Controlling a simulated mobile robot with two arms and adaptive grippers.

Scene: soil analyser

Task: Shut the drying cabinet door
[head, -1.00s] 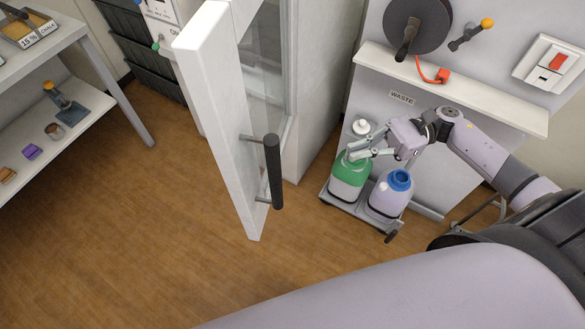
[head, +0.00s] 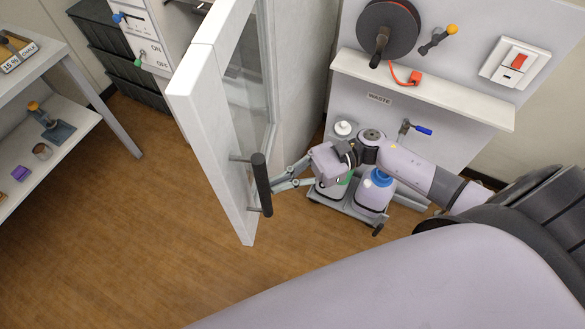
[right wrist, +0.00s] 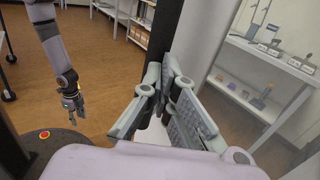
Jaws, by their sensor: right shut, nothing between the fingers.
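The white drying cabinet door (head: 222,135), with a glass pane (head: 245,85), stands open and sticks out into the room. Its dark vertical bar handle (head: 261,185) is on the right-hand face in the head view. My right gripper (head: 277,182) is shut and empty, its fingertips close beside the handle; I cannot tell whether they touch. In the right wrist view the shut fingers (right wrist: 172,85) lie in front of the dark handle (right wrist: 164,30). My left gripper (right wrist: 72,98) hangs at the left of that view, its fingers too small to judge; it is outside the head view.
A low trolley (head: 345,207) with waste bottles stands behind my right gripper, below a wall shelf (head: 420,85). A blue-handled tap (head: 420,130) sticks out above it. A shelf unit (head: 85,85) stands at the left. The floor (head: 140,240) between it and the door is clear.

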